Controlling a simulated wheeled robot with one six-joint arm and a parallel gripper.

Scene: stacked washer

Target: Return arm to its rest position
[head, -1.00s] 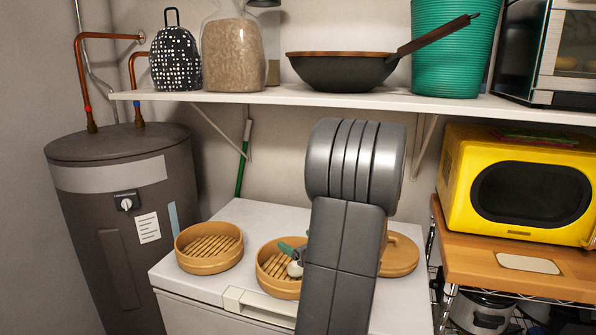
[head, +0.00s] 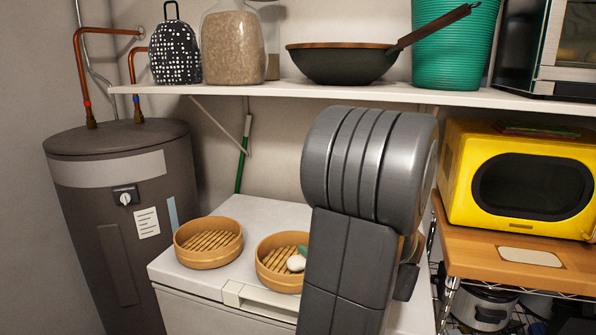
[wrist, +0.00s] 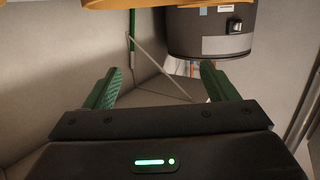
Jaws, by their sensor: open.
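My gripper (wrist: 160,88) is open in the wrist view. Its two green fingers are well apart, with nothing between them. In the head view my grey arm stands in front of the white appliance top, and I cannot make out the fingers there. A round bamboo steamer (head: 263,268) holds a white, rounded item (head: 296,263) and something green beside it. My arm partly covers its right side. A second bamboo steamer (head: 208,262) sits to its left and looks empty. A tan rounded edge (wrist: 130,3) crosses the top of the wrist view.
A dark water heater (head: 120,220) stands at left; it shows inverted in the wrist view (wrist: 208,30). A shelf (head: 330,90) above carries a wok (head: 340,66) and a green basket (head: 452,45). A yellow microwave (head: 515,185) stands at right on a wooden-topped rack (head: 480,262).

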